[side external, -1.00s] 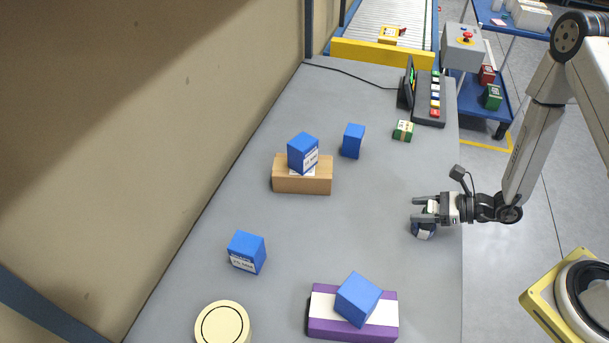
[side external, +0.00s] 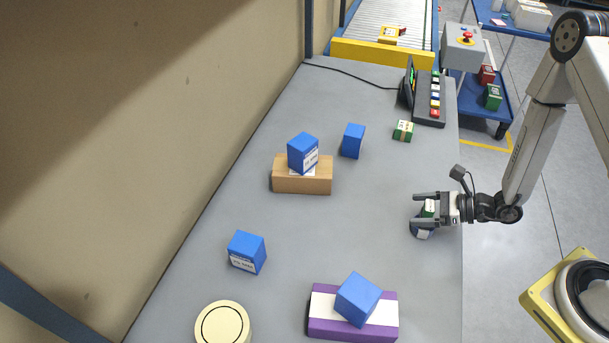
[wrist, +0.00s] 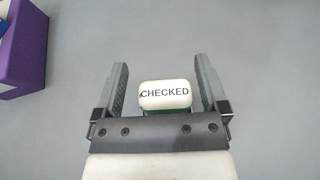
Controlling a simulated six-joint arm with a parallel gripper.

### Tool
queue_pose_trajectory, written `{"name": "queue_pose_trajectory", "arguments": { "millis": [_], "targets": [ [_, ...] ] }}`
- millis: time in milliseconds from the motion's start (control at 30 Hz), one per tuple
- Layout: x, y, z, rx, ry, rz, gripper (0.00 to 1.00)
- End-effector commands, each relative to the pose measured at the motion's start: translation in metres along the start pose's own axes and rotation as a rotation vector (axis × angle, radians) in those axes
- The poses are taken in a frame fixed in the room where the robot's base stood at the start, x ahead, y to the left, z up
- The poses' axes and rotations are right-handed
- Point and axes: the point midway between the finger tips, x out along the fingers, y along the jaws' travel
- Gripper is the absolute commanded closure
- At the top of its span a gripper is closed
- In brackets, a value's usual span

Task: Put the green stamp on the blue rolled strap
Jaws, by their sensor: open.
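The green stamp (side external: 428,210) is green with a white top. In the wrist view, its white face reads "CHECKED" (wrist: 164,93), with a green edge just below. My gripper (side external: 424,208) is open around the stamp, with gaps on both sides in the wrist view (wrist: 160,85). The strap cannot be made out in the wrist view.
A blue box (side external: 358,298) lies on a purple and white box (side external: 325,330) in front. Another sits on a brown box (side external: 302,184). More blue boxes (side external: 247,252) (side external: 353,141), a cream round thing (side external: 222,323) and a green bundle (side external: 403,131) stand around. The table's middle is clear.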

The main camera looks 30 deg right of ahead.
Motion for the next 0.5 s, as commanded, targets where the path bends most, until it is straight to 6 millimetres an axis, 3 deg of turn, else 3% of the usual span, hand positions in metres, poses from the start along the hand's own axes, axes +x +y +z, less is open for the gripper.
{"name": "queue_pose_trajectory", "arguments": {
  "millis": [500],
  "targets": [
    [-0.045, -0.001, 0.000, 0.002, 0.000, -0.004, 0.07]
  ]
}}
